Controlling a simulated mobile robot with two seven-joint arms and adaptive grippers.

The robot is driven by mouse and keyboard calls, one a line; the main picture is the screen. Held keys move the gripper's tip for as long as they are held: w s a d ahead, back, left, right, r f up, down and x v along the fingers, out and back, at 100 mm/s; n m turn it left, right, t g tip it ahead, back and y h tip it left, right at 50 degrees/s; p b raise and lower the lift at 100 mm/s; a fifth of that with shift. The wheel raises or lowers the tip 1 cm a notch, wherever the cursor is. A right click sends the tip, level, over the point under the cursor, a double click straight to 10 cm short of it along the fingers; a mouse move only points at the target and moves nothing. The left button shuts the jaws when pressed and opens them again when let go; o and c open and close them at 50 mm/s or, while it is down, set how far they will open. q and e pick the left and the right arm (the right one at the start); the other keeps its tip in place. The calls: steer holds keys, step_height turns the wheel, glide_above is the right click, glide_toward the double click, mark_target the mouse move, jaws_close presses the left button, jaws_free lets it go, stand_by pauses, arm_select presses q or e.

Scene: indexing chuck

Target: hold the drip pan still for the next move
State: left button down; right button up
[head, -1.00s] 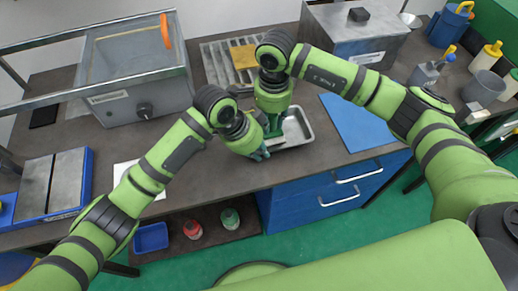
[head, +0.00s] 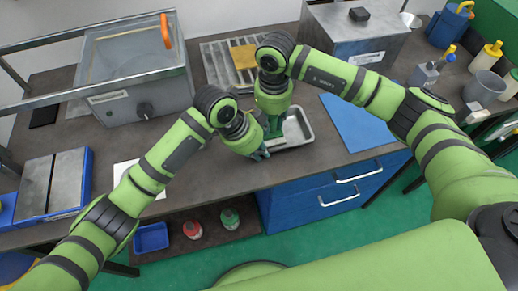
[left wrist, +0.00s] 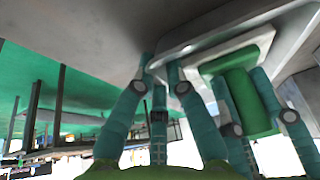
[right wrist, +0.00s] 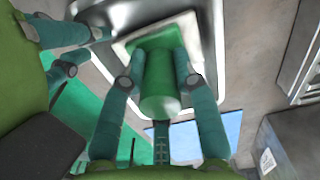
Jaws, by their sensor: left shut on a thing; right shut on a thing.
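The drip pan (head: 303,124) is a shallow metal tray on the bench, partly hidden behind my grippers. My left gripper (head: 261,154) is at its near left edge; in the left wrist view its fingertips (left wrist: 164,72) are shut on the pan's rim (left wrist: 205,38). My right gripper (head: 274,128) is over the pan. In the right wrist view its fingers (right wrist: 158,82) are shut on a green cylindrical part (right wrist: 160,85) with a pale square plate (right wrist: 130,45) at its far end, inside the pan's outline. Whether the plate touches the pan I cannot tell.
A blue mat (head: 358,122) lies right of the pan, a slatted rack (head: 222,66) behind it. A clear-lidded box (head: 138,100) stands left, a metal box (head: 355,40) at the back right. A white sheet (head: 128,172) lies beneath my left arm. My two grippers are very close together.

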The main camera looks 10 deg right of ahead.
steer(key=shift+f, duration=0.4)
steer(key=shift+d, duration=0.15)
steer(key=shift+d, duration=0.85)
steer(key=shift+a, duration=0.1)
steer(key=shift+a+f, duration=0.2)
steer(key=shift+a, duration=0.7)
steer(key=shift+s, duration=0.1)
steer(key=shift+d, duration=0.1)
steer(key=shift+d, duration=0.95)
